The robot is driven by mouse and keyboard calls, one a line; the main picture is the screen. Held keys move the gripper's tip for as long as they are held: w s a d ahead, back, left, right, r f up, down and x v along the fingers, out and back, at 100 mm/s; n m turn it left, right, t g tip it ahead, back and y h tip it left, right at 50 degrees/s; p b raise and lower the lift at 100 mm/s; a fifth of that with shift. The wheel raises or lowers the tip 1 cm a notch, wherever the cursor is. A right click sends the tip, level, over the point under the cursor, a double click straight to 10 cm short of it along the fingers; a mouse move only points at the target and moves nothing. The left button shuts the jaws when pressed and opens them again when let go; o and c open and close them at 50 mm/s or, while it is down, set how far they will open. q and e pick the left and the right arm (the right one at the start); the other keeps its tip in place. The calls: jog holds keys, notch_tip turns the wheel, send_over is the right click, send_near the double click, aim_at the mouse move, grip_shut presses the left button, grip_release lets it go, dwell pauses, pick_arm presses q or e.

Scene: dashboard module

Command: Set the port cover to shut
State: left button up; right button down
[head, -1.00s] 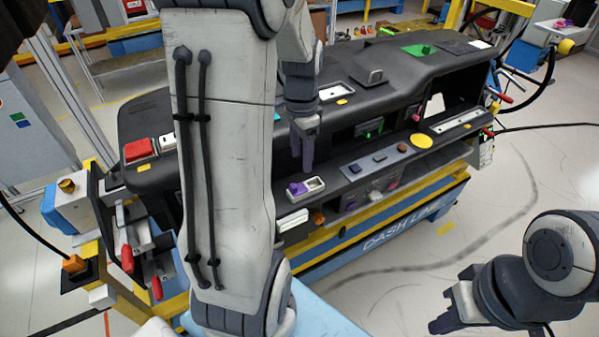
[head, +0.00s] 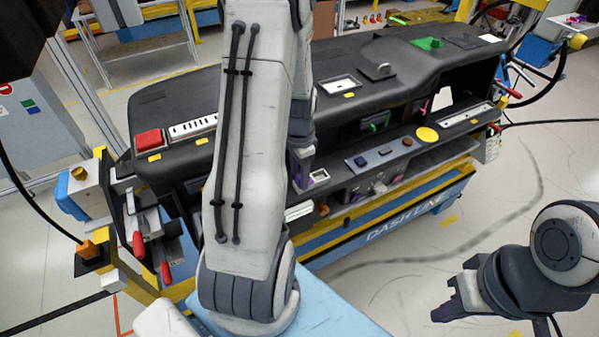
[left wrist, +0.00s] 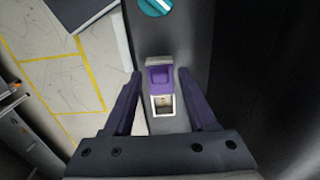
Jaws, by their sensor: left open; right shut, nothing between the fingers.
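The port cover (left wrist: 159,78) is a purple slider in a small pale frame (left wrist: 170,128) on the dark dashboard. In the left wrist view it sits at the upper end of the frame, and the port opening (left wrist: 163,103) below it is exposed. My left gripper (left wrist: 163,92) is open, with one purple finger on each side of the frame, apart from it as far as I can tell. In the head view my left gripper (head: 300,172) hides most of the port; the frame's right end (head: 320,176) shows. My right gripper (head: 446,308) is shut and empty, away from the dashboard.
A teal knob (left wrist: 155,6) lies beyond the port in the left wrist view. A button panel (head: 385,152) and yellow disc (head: 427,135) are to the right on the dashboard. Red-handled clamps (head: 138,245) stand at its left end.

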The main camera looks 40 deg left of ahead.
pick_arm(q)
jog(key=shift+c, duration=0.3)
grip_shut()
